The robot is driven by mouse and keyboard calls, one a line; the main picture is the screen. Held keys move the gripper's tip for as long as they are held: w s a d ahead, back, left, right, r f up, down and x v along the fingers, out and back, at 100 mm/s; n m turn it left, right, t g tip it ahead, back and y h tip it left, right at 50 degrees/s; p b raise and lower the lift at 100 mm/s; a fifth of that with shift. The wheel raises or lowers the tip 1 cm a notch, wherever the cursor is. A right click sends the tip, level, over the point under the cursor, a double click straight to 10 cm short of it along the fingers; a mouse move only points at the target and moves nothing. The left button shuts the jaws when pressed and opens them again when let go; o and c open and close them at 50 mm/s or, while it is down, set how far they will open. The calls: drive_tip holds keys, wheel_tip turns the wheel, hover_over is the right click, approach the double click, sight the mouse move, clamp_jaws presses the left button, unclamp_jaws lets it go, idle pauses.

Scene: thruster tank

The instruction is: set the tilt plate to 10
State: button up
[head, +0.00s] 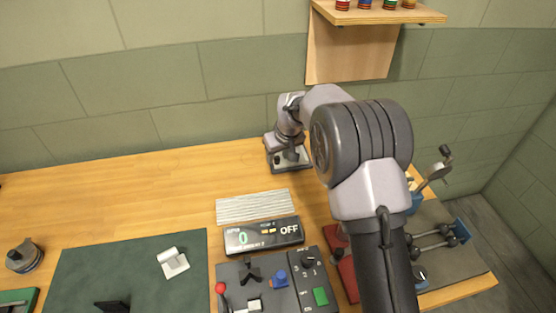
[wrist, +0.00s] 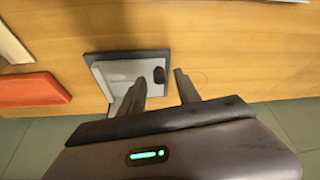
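A small light grey plate on a dark base (head: 291,163) stands on the wooden bench near the back wall; I take it for the tilt plate, but no scale or number on it is readable. It also shows in the wrist view (wrist: 118,72), with a black knob or spot (wrist: 159,74) at its right side. My gripper (wrist: 160,90) is open, with its two dark fingers apart and nothing seen held between them. The left finger overlaps the plate in the picture and the right one is beside it; contact cannot be told. My arm partly hides the plate from above in the head view.
A control panel (head: 254,277) with a red-tipped lever, a blue knob and a green button lies in front. A display (head: 264,236) behind it reads 0 and OFF. A green mat (head: 120,265) lies left. A shelf (head: 380,14) hangs above. The back left bench is clear.

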drive_tip(key=shift+w+f, duration=0.1)
drive_tip(key=shift+f, duration=0.25)
clamp_jaws()
drive_tip(key=shift+r, duration=0.1)
idle(1.1)
